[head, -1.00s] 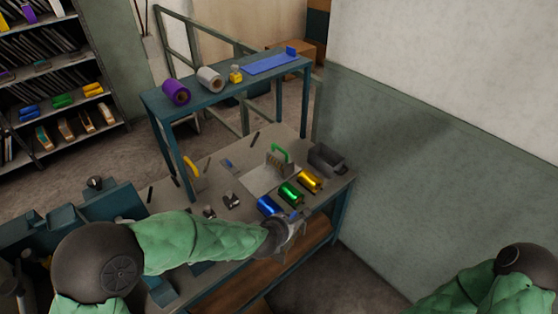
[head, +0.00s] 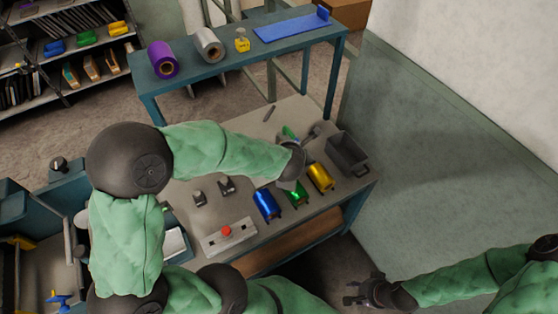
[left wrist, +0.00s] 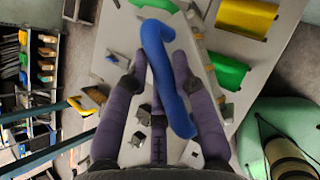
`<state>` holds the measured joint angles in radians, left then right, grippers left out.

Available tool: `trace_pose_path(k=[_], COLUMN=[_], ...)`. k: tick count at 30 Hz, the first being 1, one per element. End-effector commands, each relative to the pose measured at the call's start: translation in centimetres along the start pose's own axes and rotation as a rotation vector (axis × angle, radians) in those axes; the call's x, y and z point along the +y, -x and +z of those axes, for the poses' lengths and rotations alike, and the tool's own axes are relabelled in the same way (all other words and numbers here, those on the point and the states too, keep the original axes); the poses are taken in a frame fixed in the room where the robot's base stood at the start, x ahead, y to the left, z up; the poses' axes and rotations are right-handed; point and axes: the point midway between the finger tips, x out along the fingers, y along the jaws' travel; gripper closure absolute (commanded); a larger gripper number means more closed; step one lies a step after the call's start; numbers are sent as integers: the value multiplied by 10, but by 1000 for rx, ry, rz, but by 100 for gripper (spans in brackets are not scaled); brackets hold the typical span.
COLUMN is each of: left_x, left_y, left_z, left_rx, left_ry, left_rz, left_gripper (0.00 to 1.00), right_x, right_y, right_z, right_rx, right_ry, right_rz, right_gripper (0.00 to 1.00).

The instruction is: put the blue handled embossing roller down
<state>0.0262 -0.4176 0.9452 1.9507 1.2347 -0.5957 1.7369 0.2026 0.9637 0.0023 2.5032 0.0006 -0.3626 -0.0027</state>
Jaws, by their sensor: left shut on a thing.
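The blue handled embossing roller (left wrist: 158,40) is in my left gripper (left wrist: 162,72), whose purple fingers are closed around the curved blue handle in the left wrist view. Its roller end cannot be made out. In the head view my left gripper (head: 289,180) is over the bench (head: 195,228), beside the green foil roll (head: 298,196). Its fingertips and the embossing roller are hidden there by my wrist. Whether the roller touches the bench cannot be told. My right gripper (head: 364,293) is apart from the bench at the lower right, fingers spread and empty.
A blue foil roll (head: 266,203) and a yellow one (head: 320,178) flank the green roll. A grey bin (head: 347,156) stands at the right end. A green handle (head: 290,133) shows behind my wrist. A red-button box (head: 228,236) lies at the front edge.

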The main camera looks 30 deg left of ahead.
Motion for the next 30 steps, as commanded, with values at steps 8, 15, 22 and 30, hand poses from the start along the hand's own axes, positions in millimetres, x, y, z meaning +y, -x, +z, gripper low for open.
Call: trace_pose_path(k=[8,15,22,30], left_x=[102,150,160,150], left_y=[4,22,23,-18], left_z=[-25,-55,-63,-48], left_rx=[85,137,154,154], left_ry=[325,512,568,567], left_rz=[326,512,569,569], left_gripper=[100,100,100,100], right_x=[7,10,12,16], right_y=[-20,-29,-33,-45], right_z=[0,-1,-1,-2], right_rx=[-1,-1,0,0], right_ry=[0,0,0,0], right_rz=[0,0,0,0], right_gripper=[60,60,60,60])
